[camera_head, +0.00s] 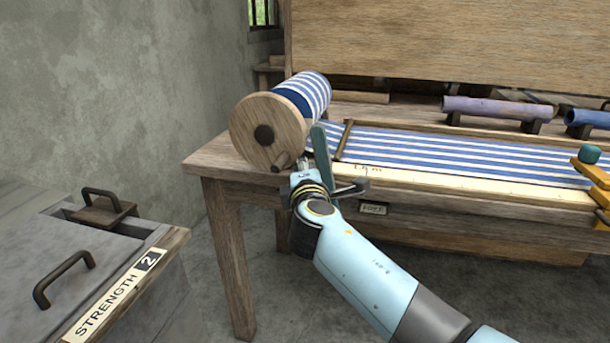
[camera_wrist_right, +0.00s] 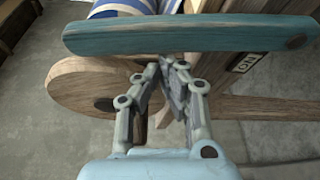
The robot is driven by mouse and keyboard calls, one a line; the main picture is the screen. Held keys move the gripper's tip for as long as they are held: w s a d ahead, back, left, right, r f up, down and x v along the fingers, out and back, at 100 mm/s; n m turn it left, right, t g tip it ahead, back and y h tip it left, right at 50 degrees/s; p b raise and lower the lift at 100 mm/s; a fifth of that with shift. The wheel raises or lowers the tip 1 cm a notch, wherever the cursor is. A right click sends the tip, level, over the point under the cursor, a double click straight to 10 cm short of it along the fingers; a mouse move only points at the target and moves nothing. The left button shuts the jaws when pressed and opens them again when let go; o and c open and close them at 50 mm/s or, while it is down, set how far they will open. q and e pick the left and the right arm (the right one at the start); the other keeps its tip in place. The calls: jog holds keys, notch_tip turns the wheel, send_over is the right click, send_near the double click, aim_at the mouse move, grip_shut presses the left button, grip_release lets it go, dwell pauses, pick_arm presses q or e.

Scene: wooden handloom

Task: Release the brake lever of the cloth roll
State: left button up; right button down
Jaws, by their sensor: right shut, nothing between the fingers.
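The brake lever is a teal bar (camera_head: 320,153) standing nearly upright beside the cloth roll (camera_head: 308,92), on the loom's left end. In the right wrist view the teal lever (camera_wrist_right: 185,36) runs across the top, with a dark pivot at its right end. My right gripper (camera_head: 303,165) is at the front of the roll, close to the lever's lower part. In the wrist view the right gripper (camera_wrist_right: 166,66) is shut and empty, its tips just below the lever in the picture. I cannot tell whether they touch. My left gripper is not in view.
The roll's round wooden end disc (camera_head: 265,132) has a peg at its lower edge. Striped cloth (camera_head: 450,153) stretches right across the loom. An upside-down "ON" label (camera_wrist_right: 243,63) is near the lever's pivot. A grey chest (camera_head: 110,245) labelled "STRENGTH 2" stands at left.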

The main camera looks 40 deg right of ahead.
aim_at(324, 165)
dwell(0.4)
